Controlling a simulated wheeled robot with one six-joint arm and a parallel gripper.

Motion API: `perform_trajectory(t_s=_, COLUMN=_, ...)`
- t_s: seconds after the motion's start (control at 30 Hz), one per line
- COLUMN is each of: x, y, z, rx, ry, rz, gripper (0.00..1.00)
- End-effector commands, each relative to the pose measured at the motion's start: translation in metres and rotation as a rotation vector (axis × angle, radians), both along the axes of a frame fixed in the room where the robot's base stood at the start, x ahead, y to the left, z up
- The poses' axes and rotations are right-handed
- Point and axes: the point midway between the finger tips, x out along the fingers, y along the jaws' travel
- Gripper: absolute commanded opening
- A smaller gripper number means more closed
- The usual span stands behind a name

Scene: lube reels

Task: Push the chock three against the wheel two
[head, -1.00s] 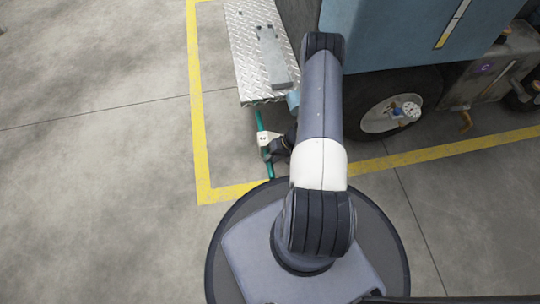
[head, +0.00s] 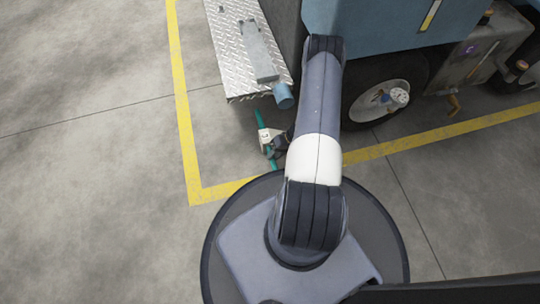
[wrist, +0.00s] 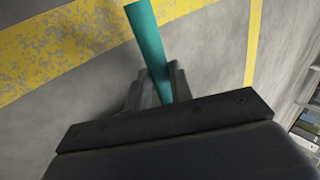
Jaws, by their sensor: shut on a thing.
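My gripper (head: 275,143) is shut on a teal bar (head: 260,118), low over the floor beside the metal step. In the wrist view the bar (wrist: 150,45) runs up between the two fingers. I cannot tell whether this bar belongs to chock three; no chock body shows clearly. A dark-tyred wheel (head: 410,75) with a pale hub stands under the blue truck, right of my arm. My arm hides part of its left side. No label shows which wheel it is. The gripper and bar are apart from this wheel.
The blue truck body (head: 400,22) and a diamond-plate step (head: 232,62) fill the top. A blue cylinder (head: 284,97) sticks out at the step's corner. A small orange piece (head: 453,105) hangs right of the wheel. Yellow lines (head: 185,130) mark the floor; the left floor is clear.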

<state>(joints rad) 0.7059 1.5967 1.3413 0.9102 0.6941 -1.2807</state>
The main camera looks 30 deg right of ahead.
Motion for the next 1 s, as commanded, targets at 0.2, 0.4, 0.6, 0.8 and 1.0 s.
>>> perform_trajectory(t_s=0.2, x=-0.004, y=-0.017, z=0.000, rx=-0.001, ry=-0.003, rz=-0.001, gripper=0.00)
perform_trajectory(t_s=0.4, x=-0.007, y=-0.027, z=0.000, rx=0.000, ry=-0.003, rz=-0.002, gripper=0.00)
perform_trajectory(t_s=0.6, x=-0.009, y=-0.032, z=0.000, rx=-0.001, ry=-0.002, rz=0.001, gripper=0.00)
perform_trajectory(t_s=0.8, x=-0.009, y=-0.033, z=0.000, rx=-0.001, ry=-0.002, rz=0.001, gripper=0.00)
perform_trajectory(t_s=1.0, x=-0.009, y=-0.033, z=0.000, rx=0.000, ry=-0.001, rz=0.000, gripper=0.29)
